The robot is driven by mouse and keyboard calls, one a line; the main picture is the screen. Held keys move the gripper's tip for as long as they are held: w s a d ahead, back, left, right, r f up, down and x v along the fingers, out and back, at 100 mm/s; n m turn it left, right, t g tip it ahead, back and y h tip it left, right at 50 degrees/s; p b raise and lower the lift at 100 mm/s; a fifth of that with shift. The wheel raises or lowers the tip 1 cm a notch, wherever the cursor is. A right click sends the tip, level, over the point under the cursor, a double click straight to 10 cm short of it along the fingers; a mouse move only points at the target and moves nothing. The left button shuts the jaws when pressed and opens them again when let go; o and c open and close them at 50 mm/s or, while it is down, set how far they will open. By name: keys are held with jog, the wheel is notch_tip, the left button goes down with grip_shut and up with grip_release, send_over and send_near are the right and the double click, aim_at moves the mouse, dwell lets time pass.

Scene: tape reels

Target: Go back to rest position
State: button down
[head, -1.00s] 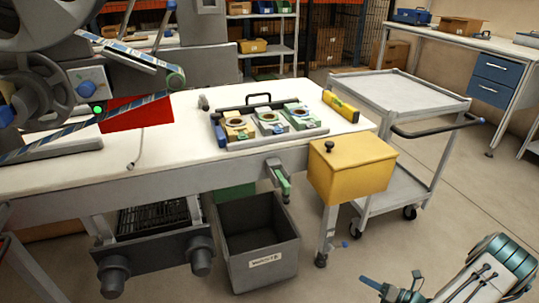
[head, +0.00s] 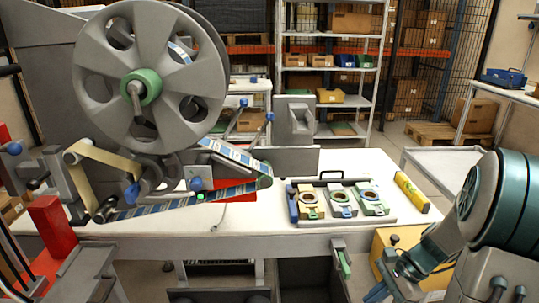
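My arm reaches in from the right edge, with its large teal and grey links in front. My gripper (head: 384,281) is low at the bottom right of the head view, in front of the workbench and the yellow box. Its fingertips are small and partly cut by the lower edge, so I cannot tell how far apart they are. I see no object held in it.
A white workbench (head: 300,222) carries a large grey reel (head: 95,85), a striped tape path and a tray with several coloured blocks (head: 341,204). A yellow box (head: 385,240) stands at its front right, partly behind my arm. Beyond is a grey cart (head: 440,160); shelves stand behind.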

jog(key=s+a+r+n+t+h+p, duration=0.1)
jog(key=s+a+r+n+h+p, duration=0.1)
jog(key=r+n, duration=0.3)
jog(key=s+a+r+n+t+h+p, duration=0.1)
jog(key=s+a+r+n+p, duration=0.3)
jog(key=r, duration=0.7)
jog(key=s+a+r+n+h+p, duration=0.3)
jog(key=s+a+r+n+p, duration=0.1)
jog(key=r+n+p, duration=0.1)
notch_tip(320, 180, up, 3)
jog(key=shift+f+n+t+h, duration=0.1)
jog(key=shift+n+t+h, duration=0.25)
jog(key=shift+n, duration=0.45)
